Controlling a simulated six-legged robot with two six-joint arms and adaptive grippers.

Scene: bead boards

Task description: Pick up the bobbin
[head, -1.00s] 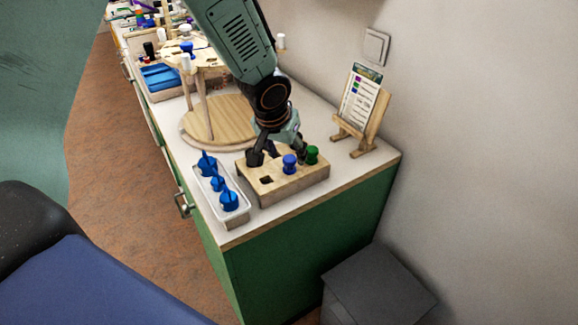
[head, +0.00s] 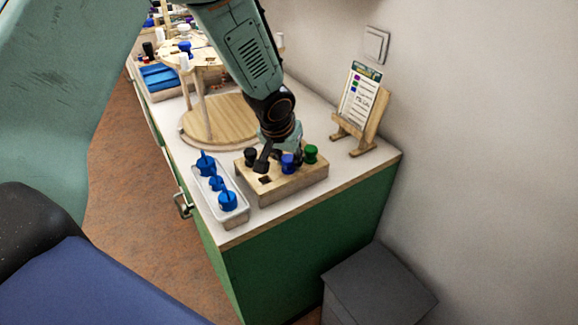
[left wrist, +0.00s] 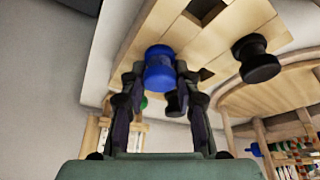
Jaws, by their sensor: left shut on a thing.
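The wooden block (head: 296,187) stands near the front end of the counter. A blue bobbin (head: 288,164) is at its near-right part, with a black bobbin (head: 250,157) to its left and a green bobbin (head: 311,153) to its right. My left gripper (head: 281,160) reaches down over the block, its fingers on either side of the blue bobbin. In the left wrist view the blue bobbin (left wrist: 160,70) sits between the fingertips, which are shut on it. I cannot tell whether it is clear of its hole. My right gripper is not in view.
A white tray (head: 236,218) with blue bobbins stands left of the block. A round wooden stand (head: 222,122) is behind it, and a card on a wooden easel (head: 359,139) stands at the right near the wall. A grey bin (head: 378,285) is on the floor.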

